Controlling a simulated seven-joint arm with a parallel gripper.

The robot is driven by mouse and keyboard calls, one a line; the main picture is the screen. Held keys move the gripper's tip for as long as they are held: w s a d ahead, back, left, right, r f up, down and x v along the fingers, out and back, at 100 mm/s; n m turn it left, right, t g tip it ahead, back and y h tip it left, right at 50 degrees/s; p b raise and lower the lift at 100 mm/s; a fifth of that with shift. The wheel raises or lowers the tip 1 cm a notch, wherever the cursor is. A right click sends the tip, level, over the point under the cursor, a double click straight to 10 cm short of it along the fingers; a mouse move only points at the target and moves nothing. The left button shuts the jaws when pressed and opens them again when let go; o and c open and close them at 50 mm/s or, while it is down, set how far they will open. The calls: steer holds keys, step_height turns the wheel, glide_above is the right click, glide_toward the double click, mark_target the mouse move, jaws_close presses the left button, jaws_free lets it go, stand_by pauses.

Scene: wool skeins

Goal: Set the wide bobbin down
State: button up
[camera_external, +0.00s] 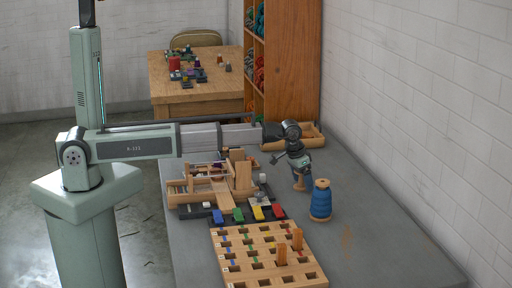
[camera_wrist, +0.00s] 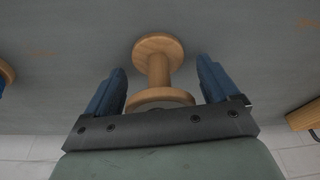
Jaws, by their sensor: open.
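A plain wooden bobbin (camera_external: 299,183) with a round flange at each end stands on the grey table (camera_external: 375,245), just below my gripper (camera_external: 300,172). In the wrist view the bobbin (camera_wrist: 158,68) is between the two blue fingers of my gripper (camera_wrist: 160,66). The fingers are open, with a visible gap on each side of the bobbin. The bobbin looks upright, and its far flange appears to rest on the table. Part of its near flange is hidden by the gripper body.
A blue wool spool (camera_external: 320,203) stands close to the right. A pegboard (camera_external: 240,262) with two wooden pegs lies in front, with coloured blocks (camera_external: 238,214) behind it. A wooden loom-like frame (camera_external: 205,190) is at left, and a wooden tray (camera_external: 310,134) behind. The table's right side is clear.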

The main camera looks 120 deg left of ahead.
steer(key=shift+r, duration=0.1)
steer(key=v, duration=1.2)
steer(key=shift+d, duration=0.15)
stand_by(0.3)
